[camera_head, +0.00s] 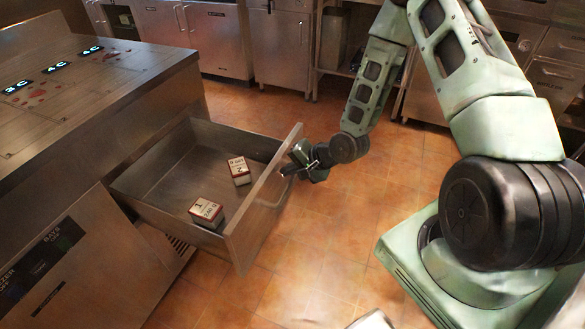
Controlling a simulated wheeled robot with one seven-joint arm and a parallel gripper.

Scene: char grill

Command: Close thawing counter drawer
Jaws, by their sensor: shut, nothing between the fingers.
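The thawing counter drawer (265,205) is pulled well out from the steel counter on the left. My gripper (292,170) is at the outer side of the drawer front, close to the far end of the handle. Its fingers look shut and hold nothing. I cannot tell whether they touch the panel or the handle. Inside the drawer lie two small boxes with red edges, one near (206,213) and one farther back (239,170).
The counter top (90,75) with lit displays is at the left. A cabinet front with a dark label panel (45,262) stands nearer me. Steel cabinets (205,35) line the back. The tiled floor (320,235) right of the drawer is clear up to my base.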

